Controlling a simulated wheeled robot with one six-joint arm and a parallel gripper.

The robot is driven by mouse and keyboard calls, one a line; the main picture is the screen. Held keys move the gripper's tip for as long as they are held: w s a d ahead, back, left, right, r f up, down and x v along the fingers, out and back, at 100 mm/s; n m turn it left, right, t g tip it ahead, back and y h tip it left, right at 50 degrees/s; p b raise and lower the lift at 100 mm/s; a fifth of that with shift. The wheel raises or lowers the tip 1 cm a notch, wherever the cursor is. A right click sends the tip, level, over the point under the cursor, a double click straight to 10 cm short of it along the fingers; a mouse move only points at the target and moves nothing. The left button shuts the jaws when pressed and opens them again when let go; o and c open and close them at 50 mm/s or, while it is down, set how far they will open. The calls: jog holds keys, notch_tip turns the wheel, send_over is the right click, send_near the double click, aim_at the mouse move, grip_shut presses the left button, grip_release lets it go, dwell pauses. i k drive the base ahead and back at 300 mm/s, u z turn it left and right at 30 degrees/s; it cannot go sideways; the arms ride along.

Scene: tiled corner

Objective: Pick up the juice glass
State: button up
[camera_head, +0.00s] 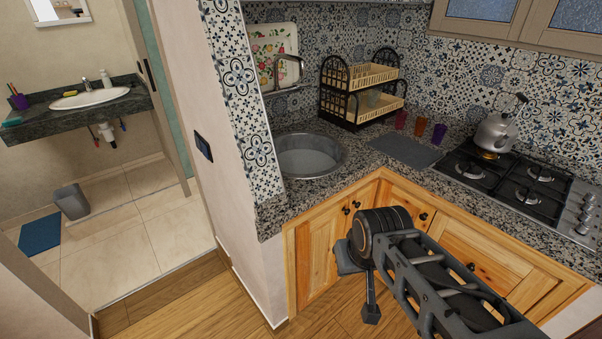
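Three small coloured glasses stand in a row on the granite counter, right of the dish rack: a red one (401,119), an orange-red one (420,126) and a purple one (438,134). I cannot tell which of them is the juice glass. My arm reaches in from the lower right. My gripper (371,305) hangs at the arm's end, in front of the wooden cabinet doors and below the counter edge, well apart from the glasses. Its fingers are mostly hidden, so its opening does not show.
A grey mat (405,151) lies in front of the glasses. A round sink (308,160) and a two-tier dish rack (346,112) are to the left. A kettle (494,134) stands on the gas hob (512,190) at right. The counter's front edge lies between my gripper and the glasses.

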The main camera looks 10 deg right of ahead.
aim_at(401, 115)
jog(key=z, duration=0.85)
jog(key=i, duration=1.6)
jog(key=u, duration=0.85)
